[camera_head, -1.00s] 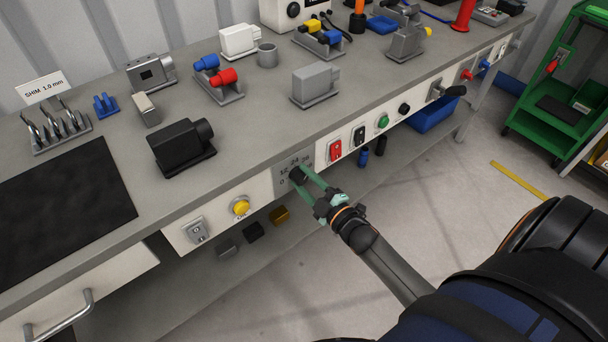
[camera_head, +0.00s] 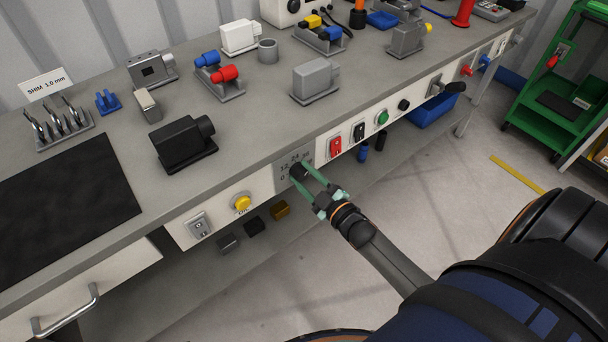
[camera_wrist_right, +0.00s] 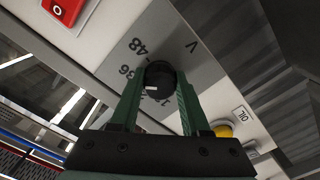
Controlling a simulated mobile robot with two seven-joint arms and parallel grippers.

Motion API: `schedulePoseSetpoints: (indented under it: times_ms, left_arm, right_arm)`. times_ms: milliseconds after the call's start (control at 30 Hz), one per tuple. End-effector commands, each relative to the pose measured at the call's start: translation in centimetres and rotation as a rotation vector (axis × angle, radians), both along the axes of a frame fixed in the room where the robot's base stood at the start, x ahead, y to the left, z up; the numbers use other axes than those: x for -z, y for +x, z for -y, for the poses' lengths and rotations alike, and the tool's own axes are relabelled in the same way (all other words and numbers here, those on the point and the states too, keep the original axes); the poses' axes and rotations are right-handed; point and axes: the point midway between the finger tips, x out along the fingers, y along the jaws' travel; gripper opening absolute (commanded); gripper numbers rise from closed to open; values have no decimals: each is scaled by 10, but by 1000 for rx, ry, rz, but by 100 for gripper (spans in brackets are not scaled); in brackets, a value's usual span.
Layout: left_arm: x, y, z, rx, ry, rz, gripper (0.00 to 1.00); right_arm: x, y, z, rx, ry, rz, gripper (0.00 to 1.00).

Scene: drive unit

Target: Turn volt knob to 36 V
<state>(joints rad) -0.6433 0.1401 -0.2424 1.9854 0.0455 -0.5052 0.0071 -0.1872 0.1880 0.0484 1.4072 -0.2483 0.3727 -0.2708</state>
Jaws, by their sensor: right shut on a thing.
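The volt knob (camera_head: 297,171) is a small black round knob on a grey scale plate (camera_head: 283,160) on the bench's front panel. My right gripper (camera_head: 303,174) is shut on it, with green fingers on either side. In the right wrist view the knob (camera_wrist_right: 159,76) sits between the fingertips (camera_wrist_right: 159,90). The plate there shows 48, 36 and a V; the lower numbers are partly hidden by a finger. A small white mark shows on the knob, on the side towards the gripper. I cannot tell exactly which number it points to. My left gripper is not in view.
A yellow button (camera_head: 242,203) and a grey key switch (camera_head: 199,227) are left of the knob. A red rocker switch (camera_head: 335,146), a black switch (camera_head: 359,131) and a green button (camera_head: 382,117) are to its right. A black block (camera_head: 184,146) stands on the bench above.

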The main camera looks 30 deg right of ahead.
Motion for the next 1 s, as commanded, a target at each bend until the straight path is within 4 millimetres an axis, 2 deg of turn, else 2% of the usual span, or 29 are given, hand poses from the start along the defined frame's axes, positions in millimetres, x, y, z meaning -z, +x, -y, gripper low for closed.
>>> schedulePoseSetpoints:
  times_ms: [33, 300, 533, 667, 767, 1000]
  left_arm:
    - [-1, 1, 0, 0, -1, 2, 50]
    - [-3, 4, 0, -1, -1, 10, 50]
    - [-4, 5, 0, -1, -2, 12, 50]
    - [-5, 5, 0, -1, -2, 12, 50]
    - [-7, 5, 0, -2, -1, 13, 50]
    - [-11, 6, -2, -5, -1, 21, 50]
  right_arm:
    - [0, 0, 0, -1, -1, 1, 47]
    - [0, 0, 0, 0, -1, 0, 76]
    - [0, -1, 0, 0, -1, 0, 76]
    - [1, -8, 1, 1, -1, -2, 76]
    - [0, -22, 2, 1, 0, -2, 76]
    - [1, -72, 5, 0, 0, -4, 76]
